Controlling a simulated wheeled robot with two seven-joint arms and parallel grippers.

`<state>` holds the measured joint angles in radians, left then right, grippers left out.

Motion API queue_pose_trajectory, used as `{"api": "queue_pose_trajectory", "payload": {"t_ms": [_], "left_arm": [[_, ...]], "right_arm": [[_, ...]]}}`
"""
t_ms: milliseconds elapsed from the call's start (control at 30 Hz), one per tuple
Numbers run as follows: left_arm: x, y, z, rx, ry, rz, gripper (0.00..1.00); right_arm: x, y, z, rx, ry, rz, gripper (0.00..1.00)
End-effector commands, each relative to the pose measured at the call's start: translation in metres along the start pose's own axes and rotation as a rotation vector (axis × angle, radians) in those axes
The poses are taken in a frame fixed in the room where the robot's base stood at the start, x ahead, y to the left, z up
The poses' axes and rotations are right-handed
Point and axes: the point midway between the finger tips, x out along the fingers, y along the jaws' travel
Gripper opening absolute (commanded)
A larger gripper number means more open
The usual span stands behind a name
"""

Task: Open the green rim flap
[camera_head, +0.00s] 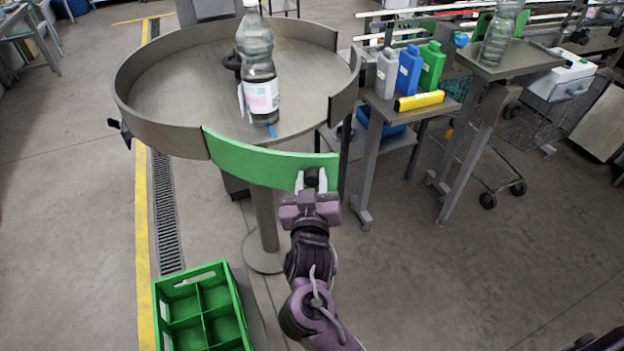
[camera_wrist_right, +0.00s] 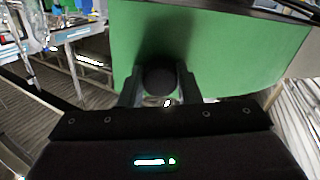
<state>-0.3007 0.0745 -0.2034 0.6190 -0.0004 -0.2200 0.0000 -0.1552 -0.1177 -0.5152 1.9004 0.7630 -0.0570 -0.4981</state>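The green rim flap (camera_head: 258,163) is a curved panel in the front of the round table's grey rim (camera_head: 160,137). It stands upright, in line with the rim, and looks closed. A black knob (camera_head: 312,177) sticks out near its right end. My right gripper (camera_head: 311,183) has one finger on each side of the knob, with no clear gap. In the right wrist view, the knob (camera_wrist_right: 160,79) sits between the fingertips, against the green flap (camera_wrist_right: 225,50). My left gripper is not in view.
A labelled bottle (camera_head: 258,75) stands on the round table behind the flap. A green divided crate (camera_head: 203,308) is below at the left. A side table at the right holds grey, blue and green jugs and a yellow item (camera_head: 419,101).

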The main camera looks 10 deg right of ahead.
Motion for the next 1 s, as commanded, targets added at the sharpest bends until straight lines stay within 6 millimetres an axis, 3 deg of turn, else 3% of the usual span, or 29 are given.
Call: {"api": "queue_pose_trajectory", "payload": {"t_ms": [33, 167, 500, 1000], "left_arm": [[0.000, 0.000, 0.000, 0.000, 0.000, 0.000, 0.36], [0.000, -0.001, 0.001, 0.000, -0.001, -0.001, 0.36], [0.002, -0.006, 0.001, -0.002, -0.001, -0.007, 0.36], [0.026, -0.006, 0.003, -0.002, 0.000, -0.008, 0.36]], "right_arm": [[0.000, 0.000, -0.002, 0.004, 0.005, 0.000, 0.34], [0.000, 0.000, -0.002, 0.003, 0.003, 0.000, 0.51], [-0.004, 0.000, 0.001, 0.002, 0.000, 0.000, 0.52], [-0.073, -0.001, 0.001, 0.003, 0.002, -0.001, 0.52]]}}
